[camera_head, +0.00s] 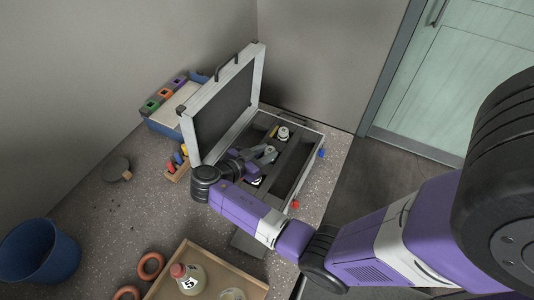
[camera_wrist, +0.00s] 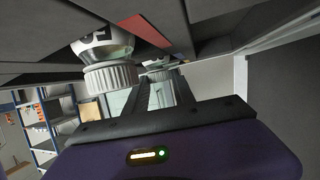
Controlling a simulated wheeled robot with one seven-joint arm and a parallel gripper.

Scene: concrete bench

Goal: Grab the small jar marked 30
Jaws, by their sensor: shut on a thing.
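My gripper (camera_head: 266,156) is inside the open case (camera_head: 308,140), and its fingers also show in the wrist view (camera_wrist: 163,85). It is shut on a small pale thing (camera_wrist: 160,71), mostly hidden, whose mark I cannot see. A jar with a ribbed white cap (camera_wrist: 110,78) and a dark mark stands beside the left finger in the wrist view, outside the jaws. That mark is upside down and partly cut off; it may read 30. In the head view, a white jar (camera_head: 283,133) stands just beyond the fingertips.
The raised case lid (camera_head: 225,105) stands close to the left of my gripper. Dark dividers split the case. A wooden tray (camera_head: 178,262) with a flask marked 5 (camera_head: 189,280), a blue bucket (camera_head: 40,250) and orange rings (camera_head: 150,266) are nearer. The middle-left bench is mostly clear.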

